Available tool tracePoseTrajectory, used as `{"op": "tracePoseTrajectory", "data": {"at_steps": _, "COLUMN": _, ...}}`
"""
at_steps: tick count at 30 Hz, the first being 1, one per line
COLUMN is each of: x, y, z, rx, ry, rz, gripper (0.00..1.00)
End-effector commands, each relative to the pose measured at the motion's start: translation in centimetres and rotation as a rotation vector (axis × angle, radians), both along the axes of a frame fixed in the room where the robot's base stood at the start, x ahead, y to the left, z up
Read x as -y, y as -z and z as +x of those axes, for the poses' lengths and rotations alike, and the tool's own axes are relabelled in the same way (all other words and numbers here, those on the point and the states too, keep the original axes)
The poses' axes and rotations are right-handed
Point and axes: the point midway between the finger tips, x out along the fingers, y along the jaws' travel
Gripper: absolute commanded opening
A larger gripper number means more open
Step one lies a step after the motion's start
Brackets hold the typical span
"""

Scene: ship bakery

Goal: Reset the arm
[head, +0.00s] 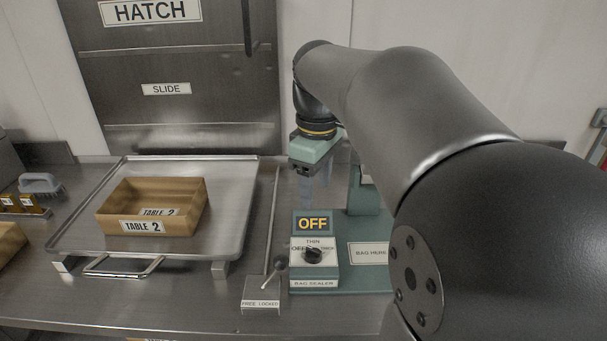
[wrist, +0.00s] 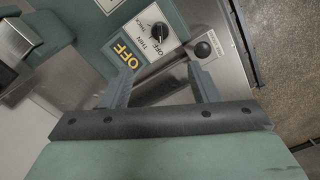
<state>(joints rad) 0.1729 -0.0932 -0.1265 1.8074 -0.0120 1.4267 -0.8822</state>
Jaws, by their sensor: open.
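My gripper (head: 305,185) hangs from my bent arm behind the bag dealer's OFF sign in the head view. In the wrist view my gripper (wrist: 160,88) has its two grey fingers apart, with nothing held between them. The bag dealer (head: 315,283) is a green machine with a yellow OFF sign (head: 312,223) and a black knob (head: 312,255). The knob also shows in the wrist view (wrist: 159,31). Part of the bag dealer is hidden behind my arm.
A metal tray (head: 225,215) holds an open, empty-looking box labelled TABLE 2 (head: 187,220). A steel hatch (head: 180,60) is behind. A brush (head: 40,183) lies at left.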

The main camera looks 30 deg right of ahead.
Motion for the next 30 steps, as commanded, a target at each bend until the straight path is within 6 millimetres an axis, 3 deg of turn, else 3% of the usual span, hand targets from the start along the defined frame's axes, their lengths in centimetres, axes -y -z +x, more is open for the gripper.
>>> {"op": "tracePoseTrajectory", "data": {"at_steps": 19, "x": -0.4, "y": -0.1, "z": -0.2, "rx": 0.0, "ry": 0.01, "rz": 0.001, "gripper": 0.55}}
{"op": "tracePoseTrajectory", "data": {"at_steps": 23, "x": -3.2, "y": 3.1, "z": -1.8, "rx": 0.004, "ry": 0.099, "rz": 0.007, "gripper": 0.55}}
{"op": "tracePoseTrajectory", "data": {"at_steps": 30, "x": -9.9, "y": 12.8, "z": -8.8, "rx": 0.023, "ry": 0.4, "rz": 0.016, "gripper": 0.55}}
